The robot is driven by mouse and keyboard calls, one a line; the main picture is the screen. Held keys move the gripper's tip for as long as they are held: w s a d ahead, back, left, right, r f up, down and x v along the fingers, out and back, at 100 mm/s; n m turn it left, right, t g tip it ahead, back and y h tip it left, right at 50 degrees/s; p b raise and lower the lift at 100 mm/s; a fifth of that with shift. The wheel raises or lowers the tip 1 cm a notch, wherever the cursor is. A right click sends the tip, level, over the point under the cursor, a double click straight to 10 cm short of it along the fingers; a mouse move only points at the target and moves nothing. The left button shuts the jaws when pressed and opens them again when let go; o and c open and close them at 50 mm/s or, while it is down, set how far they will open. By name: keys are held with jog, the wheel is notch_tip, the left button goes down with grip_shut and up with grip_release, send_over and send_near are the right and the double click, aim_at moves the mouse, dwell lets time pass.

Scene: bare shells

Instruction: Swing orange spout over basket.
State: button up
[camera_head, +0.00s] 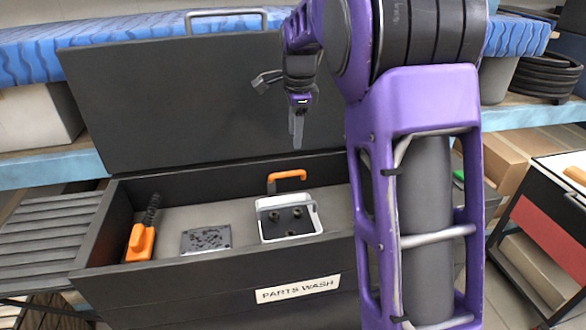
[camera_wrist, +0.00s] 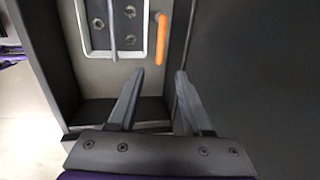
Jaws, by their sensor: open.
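The orange spout (camera_head: 287,175) is a bent tube at the back of the parts wash tub, behind the basket. In the wrist view the spout (camera_wrist: 161,42) lies just right of the basket's rim, alongside it and not over it. The white-rimmed basket (camera_head: 262,230) sits in the tub with several dark round parts inside; it also shows in the wrist view (camera_wrist: 152,42). My gripper (camera_head: 280,104) is open and empty, above the spout in front of the raised lid. In the wrist view its fingertips (camera_wrist: 160,74) are spread below the spout's near end, apart from it.
The tub (camera_head: 200,275) has a dark raised lid (camera_head: 200,95) behind it. An orange-handled brush (camera_head: 140,242) and a speckled plate (camera_head: 206,240) lie left of the basket. A ribbed rack (camera_head: 50,235) stands left. A cart (camera_head: 545,235) stands right.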

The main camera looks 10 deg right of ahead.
aim_at(293, 173)
jog(key=f, duration=0.4)
jog(key=w+f+b, duration=0.1)
jog(key=f, duration=0.3)
jog(key=w+f, duration=0.1)
jog(key=f, duration=0.3)
jog(key=shift+w+f+b, duration=0.15)
jog(key=shift+w+b, duration=0.1)
jog(key=shift+b, duration=0.05)
grip_shut()
dwell(0.8)
